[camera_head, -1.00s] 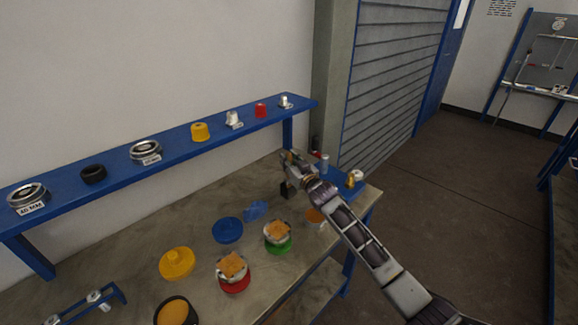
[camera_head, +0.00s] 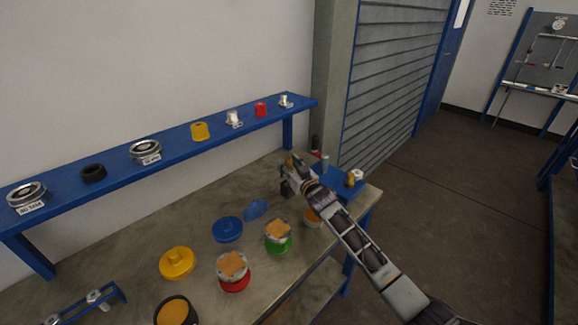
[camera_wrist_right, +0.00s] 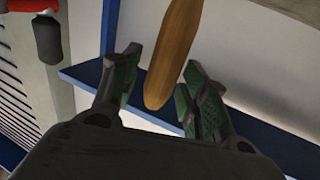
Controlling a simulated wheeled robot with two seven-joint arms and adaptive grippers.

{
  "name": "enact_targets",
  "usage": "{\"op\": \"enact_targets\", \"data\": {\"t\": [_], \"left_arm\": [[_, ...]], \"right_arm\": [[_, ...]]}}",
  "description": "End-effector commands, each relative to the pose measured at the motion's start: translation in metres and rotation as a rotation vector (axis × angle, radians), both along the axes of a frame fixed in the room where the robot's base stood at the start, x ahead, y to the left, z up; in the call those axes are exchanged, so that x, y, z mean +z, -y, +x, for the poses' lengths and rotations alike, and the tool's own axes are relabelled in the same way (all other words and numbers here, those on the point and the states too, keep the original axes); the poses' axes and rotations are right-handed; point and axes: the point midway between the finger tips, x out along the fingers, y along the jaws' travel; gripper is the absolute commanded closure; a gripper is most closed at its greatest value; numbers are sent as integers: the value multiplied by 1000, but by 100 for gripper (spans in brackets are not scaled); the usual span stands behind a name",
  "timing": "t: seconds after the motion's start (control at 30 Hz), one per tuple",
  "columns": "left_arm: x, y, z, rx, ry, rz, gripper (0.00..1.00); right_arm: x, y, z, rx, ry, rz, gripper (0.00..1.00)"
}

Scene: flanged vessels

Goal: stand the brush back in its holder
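The brush's wooden handle (camera_wrist_right: 172,55) lies between the two green-padded fingers of my right gripper (camera_wrist_right: 160,80) in the right wrist view. The fingers are apart, and a gap shows on the left side of the handle. In the head view my right gripper (camera_head: 288,178) is over the far right part of the bench, and a bit of brown handle (camera_head: 290,161) shows at it. The bristle end is not visible. I cannot clearly make out the holder; a grey upright cylinder (camera_head: 325,161) stands on the blue tray to the right. My left gripper is not in view.
The blue tray (camera_head: 345,188) also bears a gold and white fitting (camera_head: 354,178). Red (camera_head: 233,272) and green (camera_head: 278,240) flanged vessels, a yellow lid (camera_head: 177,262) and a blue lid (camera_head: 227,229) stand on the bench. A blue shelf (camera_head: 60,186) runs along the wall.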

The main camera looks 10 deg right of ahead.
Motion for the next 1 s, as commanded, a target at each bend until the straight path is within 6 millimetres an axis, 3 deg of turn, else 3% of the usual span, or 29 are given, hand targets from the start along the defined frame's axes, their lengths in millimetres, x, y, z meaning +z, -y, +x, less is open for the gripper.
{"op": "enact_targets", "data": {"t": [0.47, 1.0], "left_arm": [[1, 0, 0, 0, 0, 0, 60], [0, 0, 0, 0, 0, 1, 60]], "right_arm": [[2, 1, -5, 0, 0, 0, 55], [2, 14, -49, 0, -1, 0, 55]]}}
